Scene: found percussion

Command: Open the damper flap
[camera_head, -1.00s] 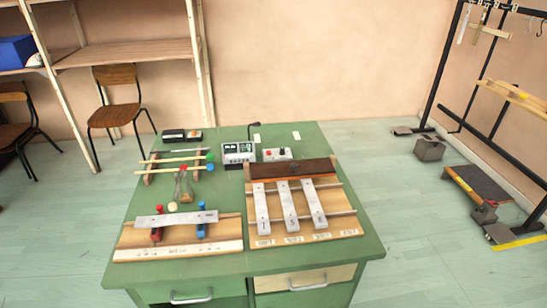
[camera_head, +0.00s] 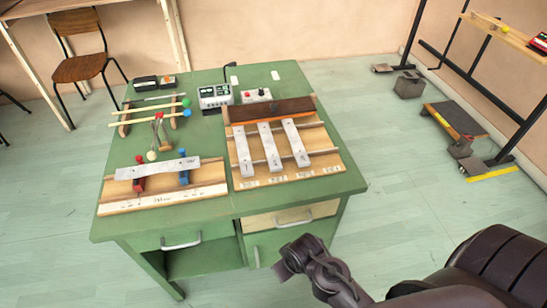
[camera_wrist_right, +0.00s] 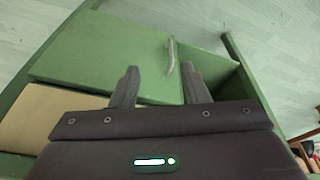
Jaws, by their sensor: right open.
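The damper flap looks to be the dark brown wooden bar (camera_head: 270,109) along the back of the wooden bar instrument (camera_head: 335,165) at the desk's right. It lies across the far ends of three grey metal bars (camera_head: 270,146). My right gripper (camera_head: 284,264) is low in front of the desk, well short of the flap and apart from it. In the right wrist view its two fingers (camera_wrist_right: 162,86) are spread, with nothing between them; the flap is not seen there. My left gripper is not in view.
The green desk (camera_head: 215,210) has a tan drawer (camera_head: 290,218) and handles in front; a handle shows in the wrist view (camera_wrist_right: 171,57). A smaller bar instrument (camera_head: 160,198), mallets (camera_head: 150,108) and a control box (camera_head: 215,96) stand on top. A rack is at right.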

